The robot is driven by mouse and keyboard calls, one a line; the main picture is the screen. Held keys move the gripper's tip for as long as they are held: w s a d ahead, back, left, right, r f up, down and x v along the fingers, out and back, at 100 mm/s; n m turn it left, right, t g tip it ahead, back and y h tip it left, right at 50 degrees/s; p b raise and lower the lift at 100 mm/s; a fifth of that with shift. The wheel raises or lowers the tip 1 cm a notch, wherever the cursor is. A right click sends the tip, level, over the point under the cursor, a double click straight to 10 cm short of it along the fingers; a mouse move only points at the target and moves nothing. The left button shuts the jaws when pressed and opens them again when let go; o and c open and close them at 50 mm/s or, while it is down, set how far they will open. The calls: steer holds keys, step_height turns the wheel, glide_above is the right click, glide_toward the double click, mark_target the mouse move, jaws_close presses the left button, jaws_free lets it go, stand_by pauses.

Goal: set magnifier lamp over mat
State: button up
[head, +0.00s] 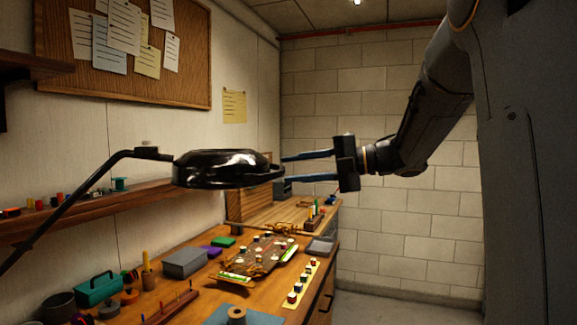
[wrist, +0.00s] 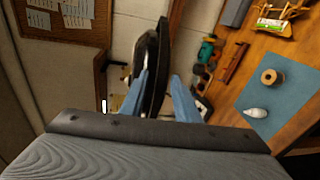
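The black magnifier lamp head (head: 220,168) hangs in the air on its jointed arm (head: 75,200), left of my gripper (head: 284,168). My gripper is open, its two blue fingers pointing at the lamp's near edge. In the wrist view the lamp head (wrist: 154,65) reaches between the fingers (wrist: 160,85). It lies close to the left finger, with a gap to the right one; contact is unclear. The blue mat (head: 264,319) is on the bench at the bottom of the head view, partly cut off. In the wrist view the mat (wrist: 290,90) lies right of the lamp, not under it.
A spool (wrist: 272,76) and a small white item (wrist: 256,112) rest on the mat. The wooden bench (head: 205,283) also holds an RC car chassis (head: 258,258), a grey box (head: 184,263) and a teal toolbox (head: 98,290). A shelf (head: 150,200) runs along the left wall.

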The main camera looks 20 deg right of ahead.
steer(key=shift+x, duration=1.15)
jaws_close()
